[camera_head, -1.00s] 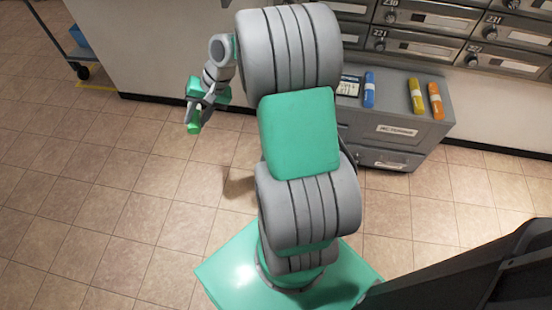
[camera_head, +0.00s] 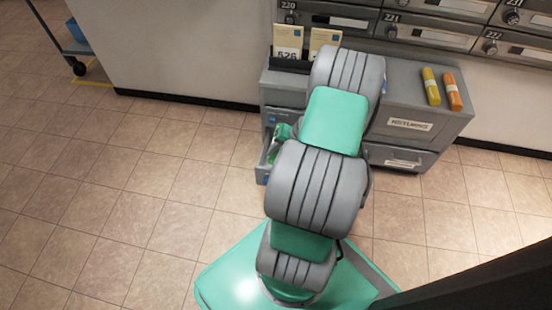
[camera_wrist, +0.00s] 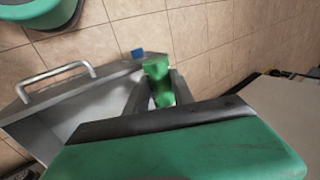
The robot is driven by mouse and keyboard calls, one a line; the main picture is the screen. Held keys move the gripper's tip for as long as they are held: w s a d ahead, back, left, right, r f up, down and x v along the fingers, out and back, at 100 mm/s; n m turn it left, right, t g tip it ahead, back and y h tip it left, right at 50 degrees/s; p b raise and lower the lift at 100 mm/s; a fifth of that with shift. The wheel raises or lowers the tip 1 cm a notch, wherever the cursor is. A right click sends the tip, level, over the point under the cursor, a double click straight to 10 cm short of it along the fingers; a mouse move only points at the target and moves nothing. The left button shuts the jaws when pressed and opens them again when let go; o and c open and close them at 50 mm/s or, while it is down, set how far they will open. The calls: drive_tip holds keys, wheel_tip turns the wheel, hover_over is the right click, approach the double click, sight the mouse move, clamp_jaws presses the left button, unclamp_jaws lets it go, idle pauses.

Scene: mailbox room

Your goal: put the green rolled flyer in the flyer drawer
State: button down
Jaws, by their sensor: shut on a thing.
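The green rolled flyer (camera_wrist: 157,80) is between the two fingers of my gripper (camera_wrist: 153,98) in the wrist view, with its end sticking out past them. The gripper is shut on it. An open grey drawer (camera_wrist: 85,108) with a bar handle lies beside and below the fingers. In the head view, the drawer (camera_head: 264,172) is pulled out at the cabinet's left, and my green gripper (camera_head: 279,140) is at it, partly hidden by my arm. I cannot tell whether the flyer is inside the drawer walls or just above them.
A grey cabinet (camera_head: 425,105) stands against the wall, under several mailboxes (camera_head: 427,30). A yellow rolled flyer (camera_head: 431,86) and an orange one (camera_head: 452,91) lie on its top. Cards (camera_head: 288,42) stand at its back left. The floor (camera_head: 120,180) to the left is clear.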

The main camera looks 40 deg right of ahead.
drive_tip(key=d+f+b, duration=0.1)
drive_tip(key=w+d+f+b, duration=0.1)
drive_tip(key=b, duration=0.1)
drive_tip(key=w+f+b, duration=0.1)
drive_tip(key=f, duration=0.1)
drive_tip(key=shift+w+d+f+b, duration=0.1)
drive_tip(key=shift+d+b, duration=0.2)
drive_tip(key=shift+d, duration=0.1)
drive_tip(key=f, duration=0.4)
drive_tip(key=w+d+f, duration=0.1)
drive_tip(key=f, duration=0.9)
drive_tip(key=shift+w+d+p, duration=0.15)
drive_tip(key=shift+d+p, duration=0.15)
drive_tip(key=shift+d, duration=0.05)
drive_tip(key=c, duration=1)
unclamp_jaws()
